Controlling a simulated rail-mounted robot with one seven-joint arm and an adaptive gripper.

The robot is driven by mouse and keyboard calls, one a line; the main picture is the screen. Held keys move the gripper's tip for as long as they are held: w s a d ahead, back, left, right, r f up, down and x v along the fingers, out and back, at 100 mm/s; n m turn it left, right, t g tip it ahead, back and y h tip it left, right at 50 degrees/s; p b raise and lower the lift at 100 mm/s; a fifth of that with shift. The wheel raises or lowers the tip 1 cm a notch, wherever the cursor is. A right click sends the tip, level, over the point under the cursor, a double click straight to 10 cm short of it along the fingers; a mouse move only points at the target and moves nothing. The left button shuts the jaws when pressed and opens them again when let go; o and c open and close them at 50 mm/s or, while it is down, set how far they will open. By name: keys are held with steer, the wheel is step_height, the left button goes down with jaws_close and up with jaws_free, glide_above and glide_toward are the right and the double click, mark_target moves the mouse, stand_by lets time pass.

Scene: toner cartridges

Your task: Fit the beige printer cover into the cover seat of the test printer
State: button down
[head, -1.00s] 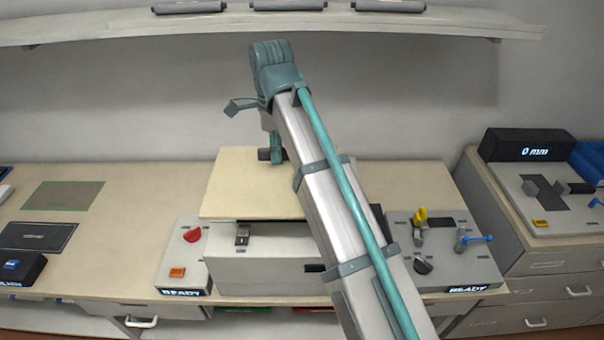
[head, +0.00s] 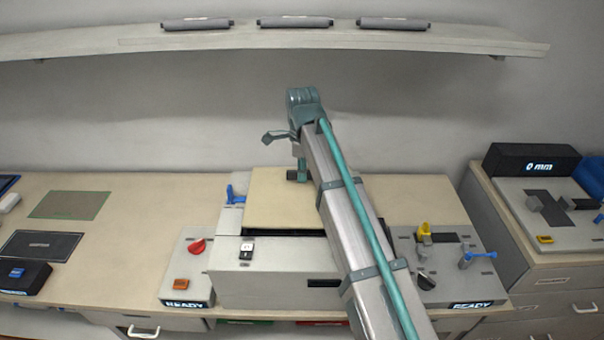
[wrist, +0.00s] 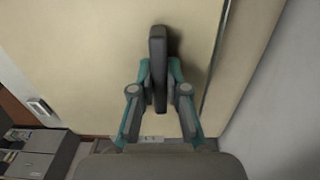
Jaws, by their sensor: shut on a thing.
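The beige printer cover (head: 270,205) is over the top of the grey test printer (head: 255,288) in the head view. A dark gap shows under its front edge, and I cannot tell whether it rests in the cover seat, which is hidden. My gripper (head: 297,174) is at the back part of the cover, shut on its dark handle. In the wrist view, the cover (wrist: 85,60) fills much of the picture, and my gripper's fingers (wrist: 160,95) are either side of the upright dark handle (wrist: 158,60). My arm hides the printer's right part.
A panel with a red knob (head: 197,246) stands left of the printer. A panel with yellow (head: 424,230) and blue (head: 478,256) levers stands right. Another blue lever (head: 232,198) is close to the cover's left edge. A shelf (head: 300,40) with dark rollers hangs above.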

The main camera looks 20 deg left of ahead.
steer(key=shift+f, duration=0.7)
steer(key=shift+f, duration=0.6)
steer(key=c, duration=1.2)
jaws_free()
step_height(320, 180, up, 13)
steer(key=b, duration=0.3)
steer(key=shift+r, duration=0.15)
steer(key=shift+w, duration=0.1)
